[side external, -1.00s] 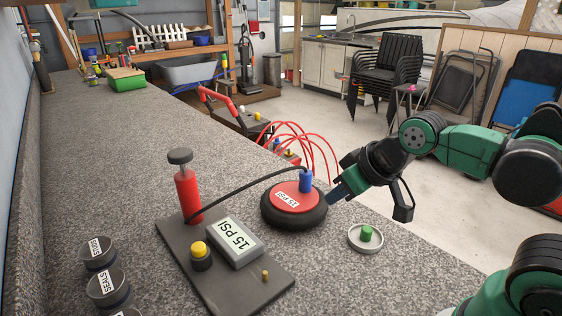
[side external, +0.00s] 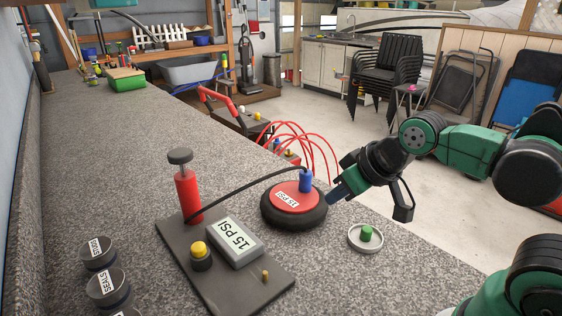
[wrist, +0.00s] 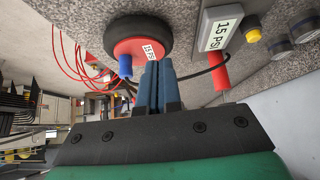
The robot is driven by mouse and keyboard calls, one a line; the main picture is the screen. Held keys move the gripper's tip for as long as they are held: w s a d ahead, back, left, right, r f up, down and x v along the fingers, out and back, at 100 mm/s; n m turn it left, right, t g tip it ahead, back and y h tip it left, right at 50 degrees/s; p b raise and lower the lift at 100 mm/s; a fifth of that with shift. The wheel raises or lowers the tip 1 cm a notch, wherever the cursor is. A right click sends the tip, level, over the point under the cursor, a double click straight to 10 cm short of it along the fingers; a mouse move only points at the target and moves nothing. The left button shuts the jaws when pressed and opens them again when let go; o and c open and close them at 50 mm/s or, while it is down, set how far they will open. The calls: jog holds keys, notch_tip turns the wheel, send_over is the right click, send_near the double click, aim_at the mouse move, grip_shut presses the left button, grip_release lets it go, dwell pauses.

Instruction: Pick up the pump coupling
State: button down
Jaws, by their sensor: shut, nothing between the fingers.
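The pump coupling looks to be the blue cylinder (side external: 306,182) at the end of the black hose, standing on the red hub of a black tyre (side external: 296,217) labelled 15 PSI. It also shows in the wrist view (wrist: 125,66), left of my fingers. My gripper (side external: 334,197) is shut and empty, with its blue fingers close to the right of the coupling and the tyre's edge. In the wrist view my gripper (wrist: 158,68) points toward the red hub, its fingers together. Whether the fingertips touch the tyre or hub I cannot tell.
The hose runs left to a red hand pump (side external: 188,196) on a dark base with a 15 PSI gauge (side external: 233,241) and a yellow knob (side external: 199,251). A shallow dish (side external: 352,243) with a green cap (side external: 366,234) sits right of the tyre. Red looped tubes (side external: 285,128) rise behind.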

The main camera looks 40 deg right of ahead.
jog(key=shift+c, duration=1.9)
grip_release()
jog(key=m+g, duration=0.1)
jog(key=g, duration=0.2)
send_near(306, 172)
jog(key=x, duration=0.5)
jog(key=shift+a+f, duration=0.15)
jog(key=shift+f, duration=0.3)
jog(key=shift+w+d+f, duration=0.2)
jog(key=shift+w+f, duration=0.15)
jog(key=shift+f, duration=0.15)
jog(key=shift+x, duration=2.45)
